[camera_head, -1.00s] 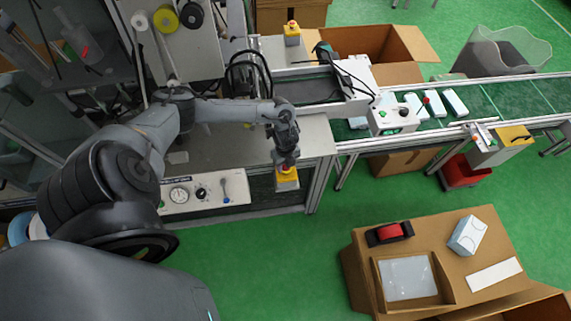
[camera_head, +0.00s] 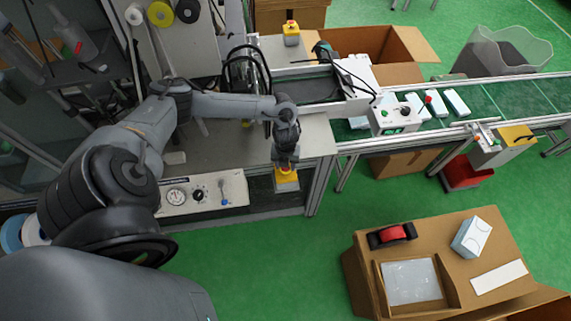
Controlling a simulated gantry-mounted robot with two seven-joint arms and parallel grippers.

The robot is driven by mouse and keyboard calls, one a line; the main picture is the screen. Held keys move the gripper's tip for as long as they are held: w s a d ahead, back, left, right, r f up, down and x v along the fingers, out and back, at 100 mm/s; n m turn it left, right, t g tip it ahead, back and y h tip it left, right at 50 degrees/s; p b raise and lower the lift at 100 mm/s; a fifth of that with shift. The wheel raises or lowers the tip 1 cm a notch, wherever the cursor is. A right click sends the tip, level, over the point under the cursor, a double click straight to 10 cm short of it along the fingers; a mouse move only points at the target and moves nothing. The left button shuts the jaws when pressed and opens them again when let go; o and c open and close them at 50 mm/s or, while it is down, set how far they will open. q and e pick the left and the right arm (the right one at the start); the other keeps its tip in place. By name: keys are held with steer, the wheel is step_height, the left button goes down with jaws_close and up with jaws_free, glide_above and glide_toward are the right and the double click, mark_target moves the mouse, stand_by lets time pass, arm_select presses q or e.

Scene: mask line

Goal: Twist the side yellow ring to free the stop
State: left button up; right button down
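The yellow emergency-stop box (camera_head: 286,184) sits low at the front edge of the machine table, right of the control panel. Its button and ring are mostly hidden under my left gripper (camera_head: 286,163), which points down right over it. I cannot tell whether the fingers touch the button, or whether they are open or shut. Another yellow stop box with a red button (camera_head: 291,33) stands at the back of the line. My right gripper is not in view.
The control panel (camera_head: 203,195) with gauge and knobs is left of the stop. The conveyor (camera_head: 490,100) with white packs and a button box (camera_head: 396,115) runs right. A cardboard table (camera_head: 440,230) holds a tape dispenser (camera_head: 391,235). Green floor between is clear.

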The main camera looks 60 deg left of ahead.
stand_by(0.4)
arm_select(q)
steer(key=o, duration=1.1)
step_height(320, 180, up, 11)
steer(key=shift+f, duration=0.1)
